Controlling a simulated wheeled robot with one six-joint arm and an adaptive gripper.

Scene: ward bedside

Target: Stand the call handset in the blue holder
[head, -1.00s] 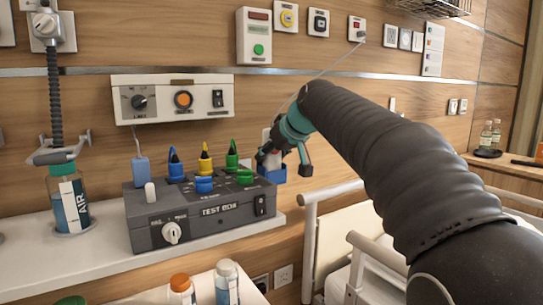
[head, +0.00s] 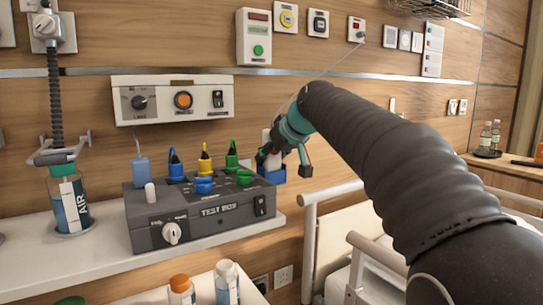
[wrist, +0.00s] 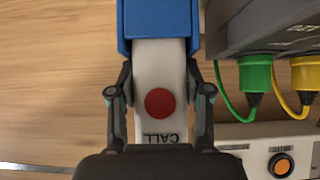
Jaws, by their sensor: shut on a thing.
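The call handset (wrist: 160,104) is white with a red round button and the word CALL. It lies between the two fingers of my gripper (wrist: 160,92) in the wrist view, and the gripper is shut on it. The blue holder (wrist: 160,20) is at the top of that view, and the handset's far end meets its edge and is hidden there. In the head view my gripper (head: 284,160) is just above the blue holder (head: 272,175) on the wall side of the grey test box. The handset is mostly hidden by the fingers there, so how deep it sits cannot be told.
The grey test box (head: 206,230) stands on the white shelf (head: 85,262), left of the holder, with blue, yellow and green plugs on top. A bed rail (head: 310,230) is to the right. A wall panel (head: 172,99) hangs above the box. A thin cord runs to the wall.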

